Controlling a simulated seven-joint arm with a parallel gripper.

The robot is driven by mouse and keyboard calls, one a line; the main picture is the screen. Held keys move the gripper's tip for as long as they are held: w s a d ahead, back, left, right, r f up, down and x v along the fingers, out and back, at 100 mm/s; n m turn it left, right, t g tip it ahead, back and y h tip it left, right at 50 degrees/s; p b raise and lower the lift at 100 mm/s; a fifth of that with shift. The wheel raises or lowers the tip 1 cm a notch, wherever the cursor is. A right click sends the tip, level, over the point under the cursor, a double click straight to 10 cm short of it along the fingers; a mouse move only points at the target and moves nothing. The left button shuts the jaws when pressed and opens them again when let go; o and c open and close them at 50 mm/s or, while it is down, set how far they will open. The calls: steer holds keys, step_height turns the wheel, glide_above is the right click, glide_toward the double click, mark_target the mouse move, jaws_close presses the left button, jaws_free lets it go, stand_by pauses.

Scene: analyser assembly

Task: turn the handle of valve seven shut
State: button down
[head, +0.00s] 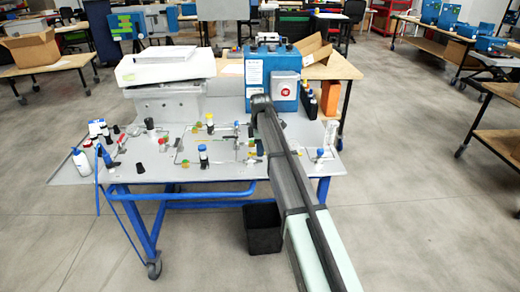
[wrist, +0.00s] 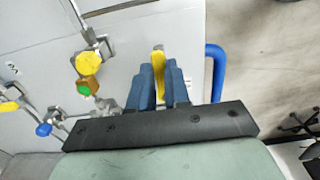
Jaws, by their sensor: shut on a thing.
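In the wrist view a yellow handle (wrist: 158,60) stands up between the two blue fingers of my gripper (wrist: 159,72). The fingers are closed on both sides of it, and its tip shows beyond them. The valve body below the handle is hidden by the fingers. I cannot read any number, so I cannot tell which valve this is. In the head view my arm reaches over the right part of the grey panel table (head: 170,177), and it hides the gripper and the held handle.
Left of my gripper are a yellow knob (wrist: 88,63), a green-capped fitting (wrist: 85,87) and a blue knob (wrist: 44,129). A blue table rail (wrist: 215,70) runs close on the right. A blue box with a red button (head: 286,90) stands behind. A black bin (head: 262,232) is below.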

steer(key=shift+s+m, duration=0.1)
steer(key=shift+m, duration=0.2)
steer(key=m, duration=0.1)
steer(key=s+m, duration=0.1)
steer(key=m, duration=0.3)
steer(key=shift+s+a, duration=0.25)
steer(key=shift+s, duration=0.15)
steer(key=m, duration=0.2)
steer(key=s+a+m, duration=0.1)
steer(key=m, duration=0.2)
steer(key=shift+s+a+m, duration=0.15)
steer(key=shift+s+m, duration=0.05)
steer(key=shift+m, duration=0.1)
steer(key=m, duration=0.2)
steer(key=a+m, duration=0.1)
steer(key=shift+s, duration=0.25)
steer(key=shift+a+m, duration=0.3)
steer(key=shift+m, duration=0.65)
steer(key=shift+a+m, duration=0.3)
steer(key=shift+m, duration=0.65)
steer(key=c, duration=1.1)
jaws_free()
steer(key=shift+r, duration=0.1)
step_height(320, 180, up, 14)
steer(key=shift+f, duration=0.15)
